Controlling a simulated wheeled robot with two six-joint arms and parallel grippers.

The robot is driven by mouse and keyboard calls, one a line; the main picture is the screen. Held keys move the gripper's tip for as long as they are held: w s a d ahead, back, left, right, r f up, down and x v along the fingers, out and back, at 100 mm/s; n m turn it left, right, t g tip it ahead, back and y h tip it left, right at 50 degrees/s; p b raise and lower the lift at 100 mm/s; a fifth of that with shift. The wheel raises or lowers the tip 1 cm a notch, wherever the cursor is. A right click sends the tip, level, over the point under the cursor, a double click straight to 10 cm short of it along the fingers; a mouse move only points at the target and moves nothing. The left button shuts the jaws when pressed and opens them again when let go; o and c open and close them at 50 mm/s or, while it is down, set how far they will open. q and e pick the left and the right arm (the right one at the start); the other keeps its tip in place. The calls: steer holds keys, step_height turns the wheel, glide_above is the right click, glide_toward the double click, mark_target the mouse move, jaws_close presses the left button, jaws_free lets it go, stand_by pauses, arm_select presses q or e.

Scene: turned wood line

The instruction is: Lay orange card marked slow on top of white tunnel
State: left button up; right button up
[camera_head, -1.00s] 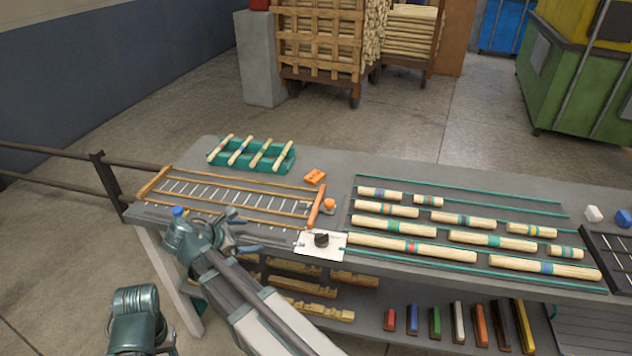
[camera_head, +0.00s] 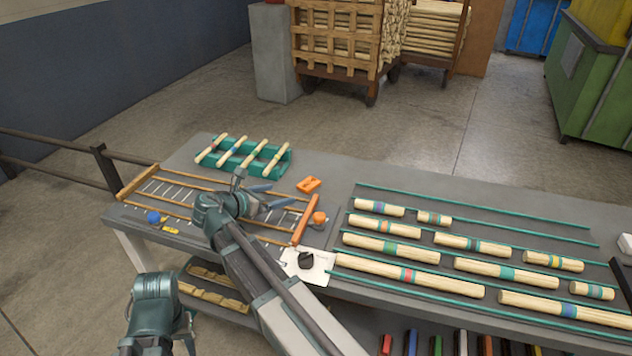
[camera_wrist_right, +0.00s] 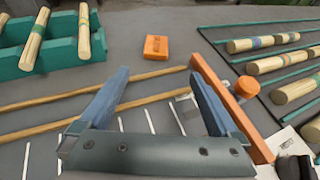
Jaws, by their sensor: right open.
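A small orange piece (camera_head: 308,185) lies flat on the table behind the orange bar; it may be the card, but I cannot read any word on it. It also shows in the right wrist view (camera_wrist_right: 156,47), a little beyond the open fingers. My right gripper (camera_head: 268,197) is open and empty, above the slatted wooden track, left of the orange piece and apart from it. Its two blue-grey fingers spread wide in the wrist view (camera_wrist_right: 160,76). A white object (camera_head: 625,243) is cut by the right edge; I cannot tell whether it is the tunnel.
A green rack (camera_head: 285,160) with wooden sticks stands behind the gripper. An orange bar (camera_head: 305,220) with a round knob and a white plate (camera_head: 318,275) with a black knob are close by. Striped rods lie between green rails at right. A blue ball (camera_head: 153,217) sits at left.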

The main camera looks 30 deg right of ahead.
steer(key=shift+d+f, duration=0.1)
steer(key=shift+d, duration=0.05)
steer(key=b, duration=0.3)
glide_toward(309, 183)
steer(key=shift+d+f, duration=0.7)
steer(key=shift+f, duration=0.05)
steer(key=shift+w+d+f, duration=0.1)
steer(key=shift+d, duration=0.4)
steer(key=b+x, duration=0.1)
steer(key=x, duration=0.4)
steer(key=shift+w+b, duration=0.35)
steer(key=shift+b, duration=0.05)
steer(key=shift+r, duration=0.25)
jaws_close()
steer(key=shift+r, duration=0.1)
step_height(309, 183, up, 10)
steer(key=p, duration=1)
